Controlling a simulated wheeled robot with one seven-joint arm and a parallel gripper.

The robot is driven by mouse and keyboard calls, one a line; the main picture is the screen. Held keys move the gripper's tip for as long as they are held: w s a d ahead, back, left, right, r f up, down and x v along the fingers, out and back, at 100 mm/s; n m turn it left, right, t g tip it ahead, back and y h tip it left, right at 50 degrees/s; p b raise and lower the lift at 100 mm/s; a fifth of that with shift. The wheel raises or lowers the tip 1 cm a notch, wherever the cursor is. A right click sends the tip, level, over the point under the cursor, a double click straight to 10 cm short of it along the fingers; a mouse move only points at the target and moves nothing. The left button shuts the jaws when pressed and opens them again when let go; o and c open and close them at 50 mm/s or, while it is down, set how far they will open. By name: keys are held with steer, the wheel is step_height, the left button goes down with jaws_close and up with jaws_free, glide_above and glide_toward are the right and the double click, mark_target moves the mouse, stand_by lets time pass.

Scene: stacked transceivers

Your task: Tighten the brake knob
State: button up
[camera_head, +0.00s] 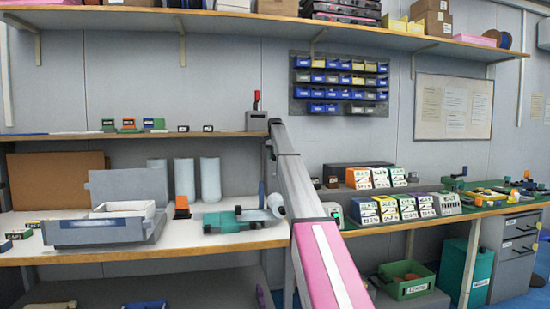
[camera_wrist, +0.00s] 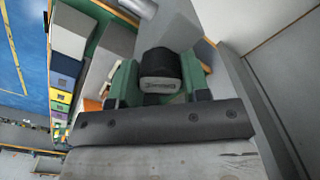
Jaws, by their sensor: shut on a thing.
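In the wrist view, my gripper (camera_wrist: 159,82) has its green fingers on either side of a dark knob (camera_wrist: 158,63) with a pale, labelled front. The fingers are shut on this knob. The label is too small to read, and the fingers and palm hide the knob's lower part. In the head view, my arm reaches up and left, and my gripper (camera_head: 263,193) hangs at the right end of the left bench, beside a teal device (camera_head: 232,221) with a pale cylinder. The knob cannot be made out there.
A grey open case (camera_head: 105,231) and white rolls (camera_head: 210,180) stand left on the bench. A shelf (camera_head: 110,136) with small boxes runs behind it. Stacked transceivers (camera_head: 408,207) stand on the right bench. A green crate (camera_head: 405,283) sits below.

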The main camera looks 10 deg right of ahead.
steer(key=shift+m, duration=0.3)
steer(key=shift+m, duration=2.7)
steer(key=o, duration=0.9)
steer(key=shift+o, duration=0.2)
steer(key=shift+r, duration=0.2)
step_height(320, 180, up, 11)
steer(key=shift+f, duration=0.2)
steer(key=shift+f, duration=0.1)
